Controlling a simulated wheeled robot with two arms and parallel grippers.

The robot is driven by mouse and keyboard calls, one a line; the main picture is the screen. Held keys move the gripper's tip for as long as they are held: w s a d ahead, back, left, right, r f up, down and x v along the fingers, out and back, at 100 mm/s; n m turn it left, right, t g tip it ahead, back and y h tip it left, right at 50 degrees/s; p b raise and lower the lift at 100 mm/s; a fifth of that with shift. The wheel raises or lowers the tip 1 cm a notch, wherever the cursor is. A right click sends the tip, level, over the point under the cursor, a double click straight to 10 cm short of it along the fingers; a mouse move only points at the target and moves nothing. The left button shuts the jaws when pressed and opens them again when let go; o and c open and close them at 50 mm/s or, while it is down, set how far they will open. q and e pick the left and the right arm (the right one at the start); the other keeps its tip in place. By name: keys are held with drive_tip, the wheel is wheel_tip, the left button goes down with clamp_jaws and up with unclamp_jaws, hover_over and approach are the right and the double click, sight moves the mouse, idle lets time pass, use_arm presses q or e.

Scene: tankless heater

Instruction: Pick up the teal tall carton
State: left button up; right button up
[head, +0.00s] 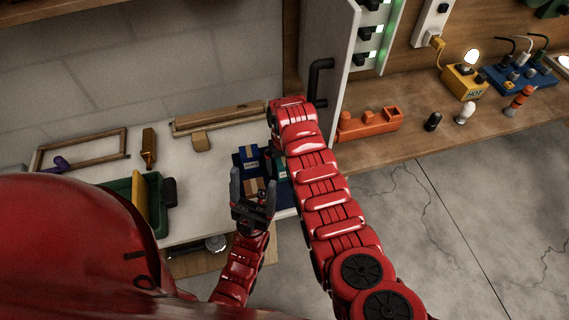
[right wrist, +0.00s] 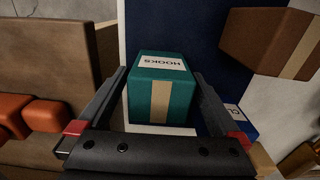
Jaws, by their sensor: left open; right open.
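The teal tall carton (right wrist: 148,98) has a white "HOOKS" label and a tan tape strip. In the right wrist view it sits between the two fingers of my right gripper (right wrist: 160,77), which is open. I cannot tell whether either finger touches it. In the head view only a small part of the teal carton (head: 281,172) shows beside my right arm, which hides the right gripper. My left gripper (head: 254,193) is open, to the left of the teal carton, with cardboard and blue cartons close to its fingers.
A brown carton (right wrist: 262,42) and a blue carton (right wrist: 243,122) are near the teal one, by a dark blue surface (right wrist: 185,25). On the white table (head: 190,208) are a green bin (head: 118,188) and wooden pieces. A white cabinet door (head: 325,40) stands beyond my right arm.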

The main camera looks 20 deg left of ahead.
drive_tip(key=shift+f, duration=0.95)
drive_tip(key=c, duration=1.4)
drive_tip(key=shift+w+r, duration=0.1)
drive_tip(key=shift+r, duration=0.05)
